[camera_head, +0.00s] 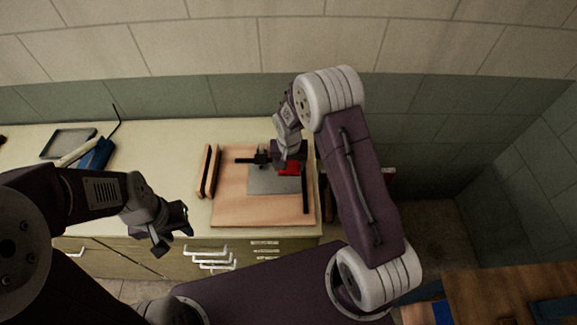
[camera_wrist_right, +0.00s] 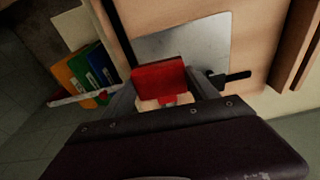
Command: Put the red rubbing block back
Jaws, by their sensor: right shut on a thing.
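The red rubbing block (camera_head: 289,168) is in my right gripper (camera_head: 284,160), over the grey metal sheet (camera_head: 262,185) on the wooden board (camera_head: 235,208). In the right wrist view the red block (camera_wrist_right: 159,77) sits between the two fingers of my right gripper (camera_wrist_right: 165,95), and the grey sheet (camera_wrist_right: 205,42) lies beyond it. I cannot tell whether the block touches the sheet. My left gripper (camera_head: 172,232) is empty, its fingers apart, in front of the counter's front edge, left of the board.
A wooden rail (camera_head: 208,170) stands at the board's left, and a dark bar (camera_head: 306,190) lies along its right. A blue tool (camera_head: 96,154) and a dark tray (camera_head: 68,143) are on the counter's left. Coloured binders (camera_wrist_right: 88,72) stand beyond the board in the wrist view.

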